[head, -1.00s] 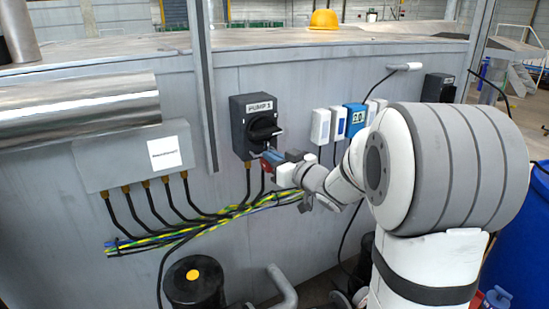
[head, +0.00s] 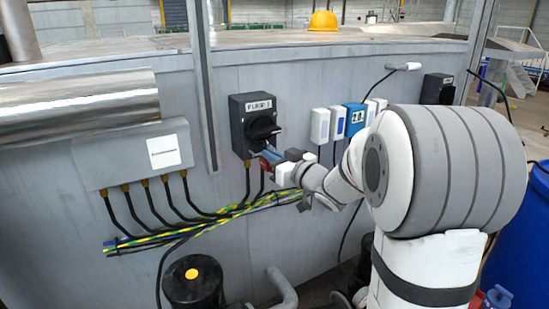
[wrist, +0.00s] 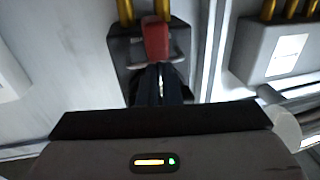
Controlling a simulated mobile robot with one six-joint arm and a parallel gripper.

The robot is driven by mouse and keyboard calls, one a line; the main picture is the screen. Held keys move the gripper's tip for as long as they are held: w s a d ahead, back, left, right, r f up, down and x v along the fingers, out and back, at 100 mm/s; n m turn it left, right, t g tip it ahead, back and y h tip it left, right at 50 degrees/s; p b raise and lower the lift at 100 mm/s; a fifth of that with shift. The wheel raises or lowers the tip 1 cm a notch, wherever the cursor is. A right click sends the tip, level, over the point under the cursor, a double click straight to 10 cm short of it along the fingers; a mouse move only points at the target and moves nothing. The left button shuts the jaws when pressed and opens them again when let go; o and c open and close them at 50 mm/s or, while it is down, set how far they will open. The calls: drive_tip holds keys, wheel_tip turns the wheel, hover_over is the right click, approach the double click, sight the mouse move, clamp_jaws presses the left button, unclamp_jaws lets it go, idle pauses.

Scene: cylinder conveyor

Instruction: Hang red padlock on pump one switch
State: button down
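The pump one switch (head: 252,112) is a dark box with a black rotary knob on the grey wall panel. In the wrist view the switch box (wrist: 121,52) is behind the padlock. The red padlock (wrist: 155,40) is at my fingertips, in front of the box, with a grey metal loop beside it. It shows only as a small red patch in the head view (head: 264,163). My gripper (wrist: 160,82) is shut on it, just below the knob in the head view (head: 271,157). I cannot tell whether the shackle is through the switch.
A grey junction box (head: 120,160) with several cables is left of the switch. White and blue modules (head: 355,118) are to its right. Yellow-green cables (head: 200,228) run below. A black cylinder with a yellow dot (head: 193,285) stands low in front.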

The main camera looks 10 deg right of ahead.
drive_tip(key=f, duration=0.1)
drive_tip(key=w+f+b, duration=0.1)
drive_tip(key=f, duration=0.1)
drive_tip(key=shift+w+a+f, duration=0.25)
drive_tip(key=shift+a+f, duration=0.1)
drive_tip(key=c, duration=2)
unclamp_jaws()
drive_tip(key=shift+s+d+r, duration=0.1)
drive_tip(key=shift+s+r, duration=0.05)
drive_tip(key=shift+r, duration=0.05)
drive_tip(key=o, duration=0.5)
drive_tip(key=shift+r, duration=0.1)
drive_tip(key=shift+c, duration=0.2)
drive_tip(key=shift+d, duration=0.1)
